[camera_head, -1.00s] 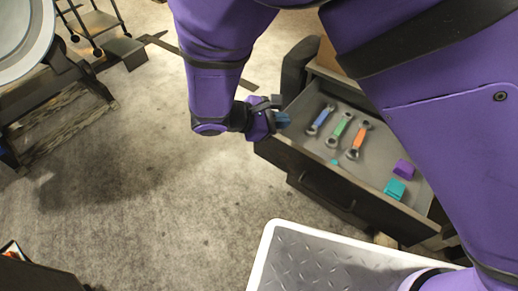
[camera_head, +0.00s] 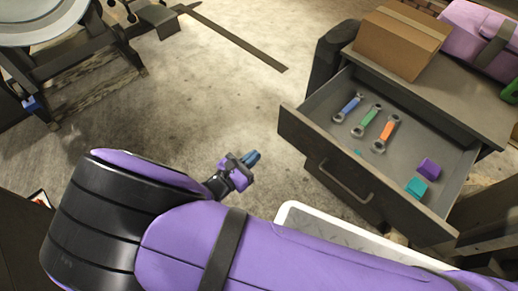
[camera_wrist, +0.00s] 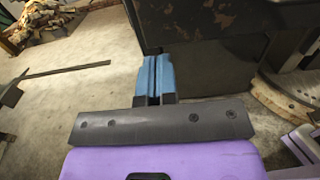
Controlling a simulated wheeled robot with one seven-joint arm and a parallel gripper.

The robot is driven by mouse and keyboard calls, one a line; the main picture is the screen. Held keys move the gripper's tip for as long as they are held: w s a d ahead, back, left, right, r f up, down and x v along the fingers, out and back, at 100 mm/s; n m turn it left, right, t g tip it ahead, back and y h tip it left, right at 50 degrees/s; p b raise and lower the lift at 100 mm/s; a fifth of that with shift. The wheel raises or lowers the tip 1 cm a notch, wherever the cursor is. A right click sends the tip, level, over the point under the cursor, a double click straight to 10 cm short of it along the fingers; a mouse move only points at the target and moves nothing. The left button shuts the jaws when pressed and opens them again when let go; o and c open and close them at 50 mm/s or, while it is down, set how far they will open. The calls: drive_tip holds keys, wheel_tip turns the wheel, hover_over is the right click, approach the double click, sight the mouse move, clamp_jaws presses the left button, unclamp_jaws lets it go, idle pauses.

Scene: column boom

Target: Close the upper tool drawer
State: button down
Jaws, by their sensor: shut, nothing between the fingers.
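The upper tool drawer (camera_head: 440,213) is pulled out of a dark cabinet (camera_head: 436,82). In it lie a blue wrench (camera_head: 348,106), a green wrench (camera_head: 367,120), an orange wrench (camera_head: 386,133), a purple block (camera_head: 428,168) and a teal block (camera_head: 416,187). My gripper (camera_head: 252,158) is shut and empty, with its blue fingertips over the floor to the left of the drawer front, apart from it. In the wrist view the shut fingers (camera_wrist: 154,75) point toward a dark panel (camera_wrist: 200,20), likely part of the cabinet.
A cardboard box (camera_head: 402,38) and a purple bag (camera_head: 475,40) sit on the cabinet top. A lower drawer with a handle (camera_head: 343,180) looks shut. A light-rimmed metal plate (camera_head: 320,222) is below the drawer. Open floor (camera_head: 215,100) lies left of the cabinet.

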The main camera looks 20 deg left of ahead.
sight(287, 129)
drive_tip(key=x, duration=1.2)
drive_tip(key=shift+w, duration=0.1)
drive_tip(key=x, duration=3.1)
drive_tip(key=shift+f, duration=0.2)
drive_tip(key=shift+w+d, duration=0.1)
drive_tip(key=shift+w, duration=0.1)
drive_tip(key=shift+w+d+r, duration=0.1)
drive_tip(key=shift+w+r, duration=0.05)
drive_tip(key=shift+w, duration=0.05)
